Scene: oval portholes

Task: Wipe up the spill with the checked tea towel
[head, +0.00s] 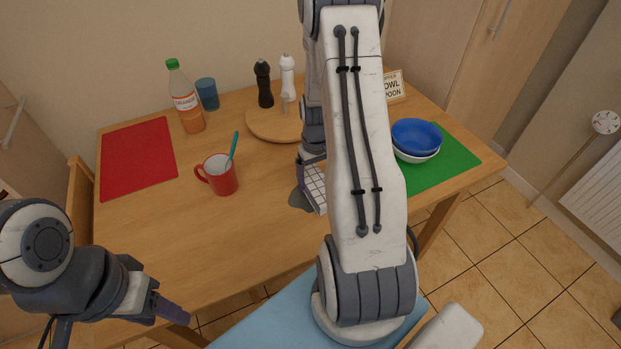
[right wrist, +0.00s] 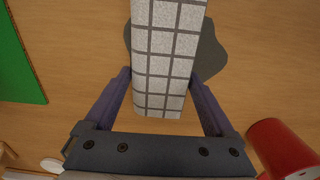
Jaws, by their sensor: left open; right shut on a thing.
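The checked tea towel (head: 315,188) is a white folded block with grey lines, in front of the table's middle. My right gripper (right wrist: 160,78) is shut on it; in the right wrist view the towel (right wrist: 165,50) sits between the two fingers. The spill (head: 297,200) is a dark grey patch on the wooden table, partly hidden by the towel. It shows on both sides of the towel in the right wrist view (right wrist: 208,58). I cannot tell whether the towel touches it. My left gripper (head: 162,308) is open and empty, low at the left by the table's front edge.
A red mug (head: 222,180) with a teal stick stands left of the spill. A red mat (head: 137,157), bottle (head: 187,105), blue cup (head: 207,95) and round board (head: 262,122) with two mills lie further back. Blue and white bowls (head: 416,138) stand on a green mat (head: 440,172) at right.

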